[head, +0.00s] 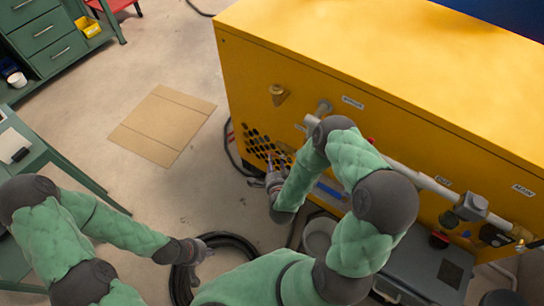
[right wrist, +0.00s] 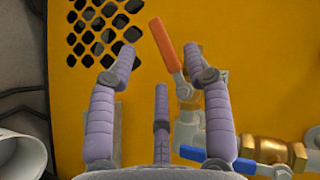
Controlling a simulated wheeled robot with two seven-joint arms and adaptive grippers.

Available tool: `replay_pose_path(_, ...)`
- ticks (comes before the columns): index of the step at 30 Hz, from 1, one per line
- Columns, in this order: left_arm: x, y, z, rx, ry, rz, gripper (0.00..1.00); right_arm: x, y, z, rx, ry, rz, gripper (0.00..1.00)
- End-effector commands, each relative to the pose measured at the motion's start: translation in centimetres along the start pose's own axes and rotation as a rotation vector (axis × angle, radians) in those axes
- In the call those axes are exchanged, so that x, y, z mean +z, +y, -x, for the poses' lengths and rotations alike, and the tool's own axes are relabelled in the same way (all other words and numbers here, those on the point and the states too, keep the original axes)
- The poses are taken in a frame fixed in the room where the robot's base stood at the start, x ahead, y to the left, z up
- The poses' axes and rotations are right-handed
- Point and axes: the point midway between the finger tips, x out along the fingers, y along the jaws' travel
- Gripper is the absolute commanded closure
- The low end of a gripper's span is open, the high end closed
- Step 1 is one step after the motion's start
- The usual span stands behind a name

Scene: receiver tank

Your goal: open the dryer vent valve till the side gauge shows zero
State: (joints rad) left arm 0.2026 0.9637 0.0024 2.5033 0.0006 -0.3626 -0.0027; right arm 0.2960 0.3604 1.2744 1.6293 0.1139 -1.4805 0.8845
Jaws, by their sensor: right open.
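An orange-handled valve lever (right wrist: 167,44) stands tilted up and left on the yellow cabinet in the right wrist view. A blue-handled lever (right wrist: 215,160) lies lower, roughly level, by a brass fitting (right wrist: 265,150). Which one is the dryer vent valve I cannot tell. My right gripper (right wrist: 160,66) is open, its fingers spread either side of the orange lever's lower part; contact is unclear. It also shows at the cabinet side in the head view (head: 272,172). My left gripper (head: 200,250) hangs low over the floor, its fingers unclear. No readable gauge face shows.
The yellow cabinet (head: 400,75) has a perforated vent (head: 262,145), a brass cone-shaped fitting (head: 278,94) and a grey pipe (head: 425,182) along its side. A black hose coil (head: 235,240), a grey case (head: 425,265) and flat cardboard (head: 163,125) lie on the floor. Green benches stand left.

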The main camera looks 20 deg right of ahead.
Motion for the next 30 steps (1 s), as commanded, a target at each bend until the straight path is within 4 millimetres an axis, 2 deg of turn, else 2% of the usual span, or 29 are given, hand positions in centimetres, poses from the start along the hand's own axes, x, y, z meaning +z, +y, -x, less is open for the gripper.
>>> replay_pose_path(1,0.0,-0.2,-0.6,0.0,0.0,0.0,1.0,0.1,0.2,-1.1,-0.001,0.001,0.0,0.5)
replay_pose_path(6,-0.1,-0.6,-1.6,0.0,0.0,0.0,1.0,0.1,0.2,-3.9,0.001,0.0,0.001,0.5)
replay_pose_path(12,-0.1,-0.8,-2.2,0.0,0.0,0.0,1.0,0.1,0.2,-5.9,0.002,-0.001,0.002,0.5)
replay_pose_path(24,-0.1,-0.8,-2.3,0.0,0.0,0.0,1.0,0.1,0.0,-6.5,0.003,-0.001,0.002,0.5)
replay_pose_path(29,-0.1,-0.8,-2.3,0.0,0.0,0.0,1.0,0.1,0.1,-6.4,0.003,-0.001,0.002,0.95)
replay_pose_path(30,-0.1,-0.8,-2.3,0.0,0.0,0.0,1.0,0.1,0.1,-6.4,0.003,-0.001,0.002,1.0)
